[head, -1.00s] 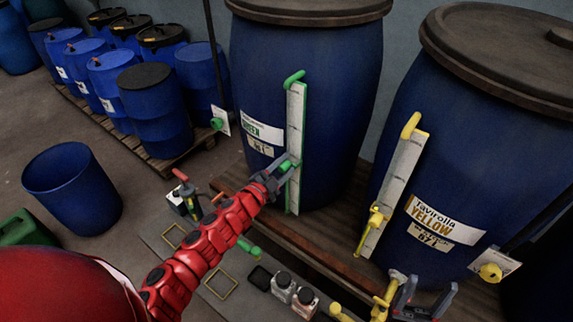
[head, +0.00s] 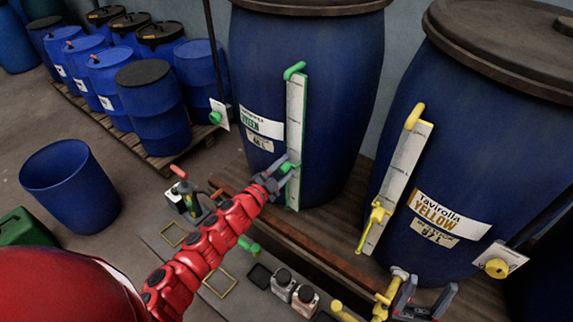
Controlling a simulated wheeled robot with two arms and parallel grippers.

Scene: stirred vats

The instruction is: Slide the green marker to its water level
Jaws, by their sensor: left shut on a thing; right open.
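The green-labelled blue vat (head: 335,110) stands at the centre back with a white, green-edged level scale (head: 295,110) upright on its front. The green marker (head: 286,168) sits low on that scale. My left gripper (head: 284,172) is shut on the green marker, its red arm coming in from the lower left; the jaws partly hide the marker. My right gripper (head: 418,300) is open and empty at the bottom right, near yellow fittings below the yellow vat. Any water line on the green scale is too small to make out.
The blue Tavirolla yellow vat (head: 480,150) stands at right with its own scale (head: 400,185) and yellow marker (head: 377,214). Small jars (head: 305,298) and a grey mat lie in front. An open blue barrel (head: 72,188) and palletised drums (head: 150,110) are at left.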

